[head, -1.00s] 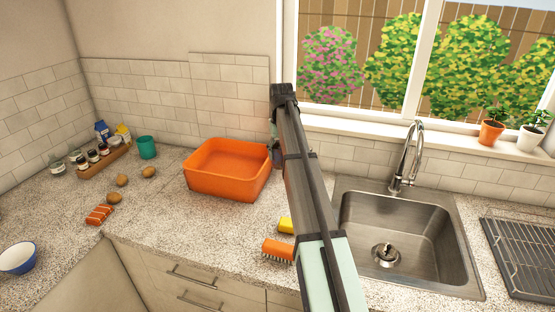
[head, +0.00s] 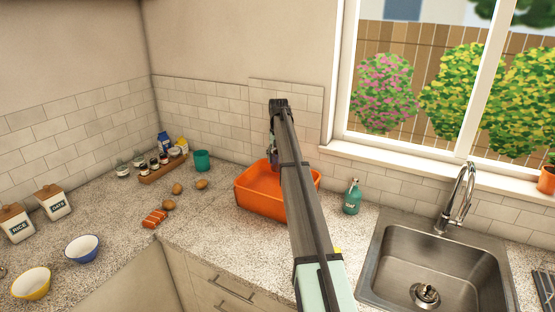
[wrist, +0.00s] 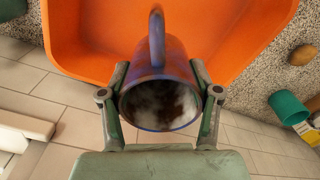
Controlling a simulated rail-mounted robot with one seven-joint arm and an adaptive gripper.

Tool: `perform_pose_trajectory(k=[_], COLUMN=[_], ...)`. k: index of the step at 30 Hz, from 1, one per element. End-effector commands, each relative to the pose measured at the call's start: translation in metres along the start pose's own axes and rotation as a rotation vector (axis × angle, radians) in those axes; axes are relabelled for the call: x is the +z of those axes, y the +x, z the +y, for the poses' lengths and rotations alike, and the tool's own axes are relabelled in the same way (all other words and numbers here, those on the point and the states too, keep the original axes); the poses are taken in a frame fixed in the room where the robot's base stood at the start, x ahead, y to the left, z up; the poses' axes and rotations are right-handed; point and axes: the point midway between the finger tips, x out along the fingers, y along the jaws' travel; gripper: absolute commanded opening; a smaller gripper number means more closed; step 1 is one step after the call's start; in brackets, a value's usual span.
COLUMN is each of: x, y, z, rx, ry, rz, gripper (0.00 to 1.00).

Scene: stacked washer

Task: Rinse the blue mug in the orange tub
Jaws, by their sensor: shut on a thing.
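The blue mug (wrist: 175,58) is between the two fingers of my gripper (wrist: 160,76) in the wrist view. Its open mouth faces the wrist camera, and the inside shows dark brown and whitish patches. Its handle points to the top of that picture. The orange tub (head: 262,203) stands on the counter left of the sink. It also shows behind the mug in the wrist view (wrist: 82,40). In the head view my gripper (head: 272,153) is up at the tub's back side, and my arm crosses in front of the tub. I cannot make out the mug there.
A teal bottle (head: 352,197) stands right of the tub, before the steel sink (head: 440,262) and faucet (head: 460,195). A teal cup (head: 202,160), a rack of jars (head: 163,166), several brown potatoes (head: 177,188) and an orange-red item (head: 154,218) lie to the left.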

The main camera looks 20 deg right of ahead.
Motion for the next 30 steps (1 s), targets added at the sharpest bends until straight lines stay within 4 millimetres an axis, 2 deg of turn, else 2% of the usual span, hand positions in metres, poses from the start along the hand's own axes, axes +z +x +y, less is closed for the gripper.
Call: perform_pose_trajectory(k=[30], x=[0.001], y=[0.087], z=[0.0], rx=[0.0], ry=[-0.002], rz=[0.001], gripper=[0.16])
